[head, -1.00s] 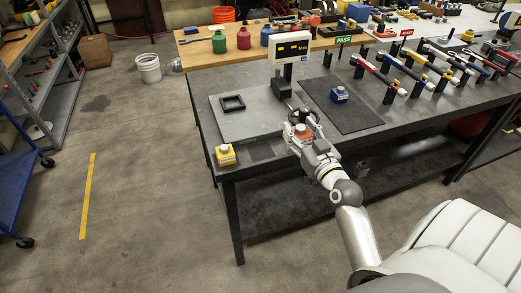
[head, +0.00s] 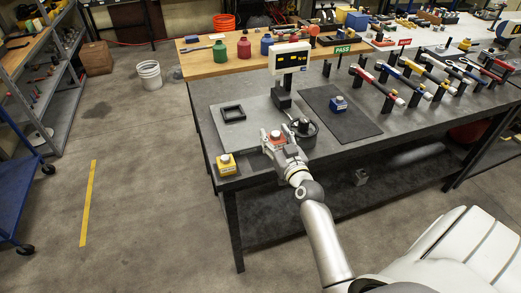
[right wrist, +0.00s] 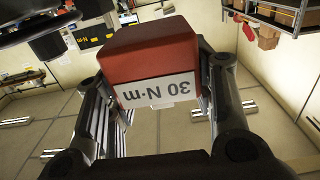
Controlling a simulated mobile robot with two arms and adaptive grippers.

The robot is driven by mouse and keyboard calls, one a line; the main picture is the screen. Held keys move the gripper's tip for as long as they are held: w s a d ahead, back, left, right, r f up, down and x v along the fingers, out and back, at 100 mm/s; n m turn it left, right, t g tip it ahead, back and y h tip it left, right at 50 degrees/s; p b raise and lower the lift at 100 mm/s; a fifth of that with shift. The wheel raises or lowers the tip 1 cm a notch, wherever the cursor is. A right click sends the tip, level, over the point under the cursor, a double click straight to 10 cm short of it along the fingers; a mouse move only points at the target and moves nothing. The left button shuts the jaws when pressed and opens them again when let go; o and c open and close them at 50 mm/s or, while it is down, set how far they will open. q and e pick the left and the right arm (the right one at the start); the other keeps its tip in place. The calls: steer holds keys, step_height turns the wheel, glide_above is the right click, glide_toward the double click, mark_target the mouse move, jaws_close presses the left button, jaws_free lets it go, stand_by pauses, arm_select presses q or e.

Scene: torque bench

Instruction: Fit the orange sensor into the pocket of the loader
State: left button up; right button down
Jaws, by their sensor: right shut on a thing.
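The orange sensor (head: 276,136), a reddish-orange block, is between the fingers of my right gripper (head: 277,143), which is shut on it. In the right wrist view the sensor (right wrist: 155,45) shows a white label with "30 N·m" upside down. The loader (head: 291,58) has a white display head on a dark post, with a round black part (head: 306,138) low at its front. The sensor is held just left of this round part, apart from it in the picture. I cannot make out the pocket clearly. My left gripper is not in view.
A yellow sensor (head: 226,163) sits at the bench's front left corner. A blue sensor (head: 338,104) sits on a dark mat (head: 352,124). A black square frame (head: 232,112) lies on the grey plate. Several torque wrenches stand in holders to the right.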

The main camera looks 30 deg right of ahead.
steer(key=w+f, duration=0.1)
steer(key=w+a+f, duration=0.1)
steer(key=f, duration=0.1)
steer(key=w+f+b, duration=0.1)
steer(key=w, duration=0.1)
steer(key=shift+w+a+f, duration=0.1)
steer(key=shift+a+f, duration=0.2)
steer(key=shift+f, duration=0.1)
steer(key=f, duration=0.3)
steer(key=shift+w+a+b, duration=0.25)
steer(key=shift+w+b, duration=0.1)
steer(key=shift+b, duration=0.05)
steer(key=shift+d+f, duration=0.1)
steer(key=shift+f, duration=0.2)
steer(key=shift+f, duration=0.1)
steer(key=c, duration=1.1)
jaws_free()
steer(key=shift+f, duration=0.2)
steer(key=o, duration=0.5)
steer(key=shift+s, duration=0.1)
steer(key=shift+c, duration=0.2)
